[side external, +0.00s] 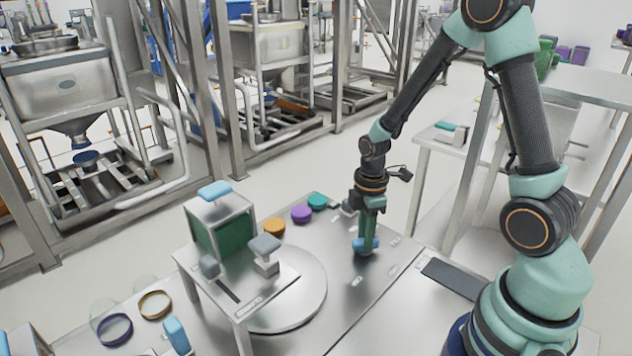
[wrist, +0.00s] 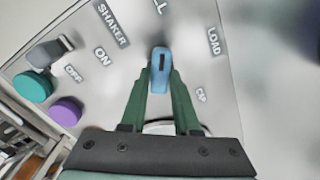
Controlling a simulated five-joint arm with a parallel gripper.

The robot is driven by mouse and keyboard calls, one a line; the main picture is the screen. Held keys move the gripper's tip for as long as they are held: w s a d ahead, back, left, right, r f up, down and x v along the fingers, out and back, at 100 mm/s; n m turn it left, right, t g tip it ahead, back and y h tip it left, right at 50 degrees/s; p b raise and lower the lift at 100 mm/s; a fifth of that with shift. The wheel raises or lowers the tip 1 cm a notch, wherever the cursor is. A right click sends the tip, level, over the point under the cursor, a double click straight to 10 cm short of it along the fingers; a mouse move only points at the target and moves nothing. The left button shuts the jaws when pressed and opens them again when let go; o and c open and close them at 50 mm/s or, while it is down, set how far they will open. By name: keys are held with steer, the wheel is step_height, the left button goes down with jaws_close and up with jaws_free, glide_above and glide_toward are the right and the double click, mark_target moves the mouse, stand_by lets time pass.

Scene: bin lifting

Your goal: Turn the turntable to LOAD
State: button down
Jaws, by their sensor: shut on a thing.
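The turntable (side external: 308,310) is a round steel disc, partly hidden under a raised steel stand with a green-sided box. A blue selector knob (side external: 362,247) stands on the steel panel right of it. My gripper (side external: 368,236) points down and is shut on this knob. In the wrist view, the green fingers of my gripper (wrist: 160,76) hold the blue knob (wrist: 160,60) from both sides. Its dark slot points towards a label ending in "LL" at the top edge. The LOAD label (wrist: 214,40) is to the knob's right, and a CIP label (wrist: 201,95) is lower right.
A grey switch (wrist: 50,50) beside ON and SHAKER labels stands left of the knob. Teal (side external: 317,201), purple (side external: 301,214) and orange (side external: 274,227) buttons line the panel. The green-sided box (side external: 222,230) and grey-topped block (side external: 265,250) stand left of my gripper.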

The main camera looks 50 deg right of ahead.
steer(key=m, duration=1.1)
steer(key=shift+m, duration=0.3)
stand_by(0.4)
steer(key=c, duration=0.6)
jaws_free()
steer(key=shift+c, duration=0.2)
steer(key=shift+r, duration=0.1)
step_height(320, 180, up, 12)
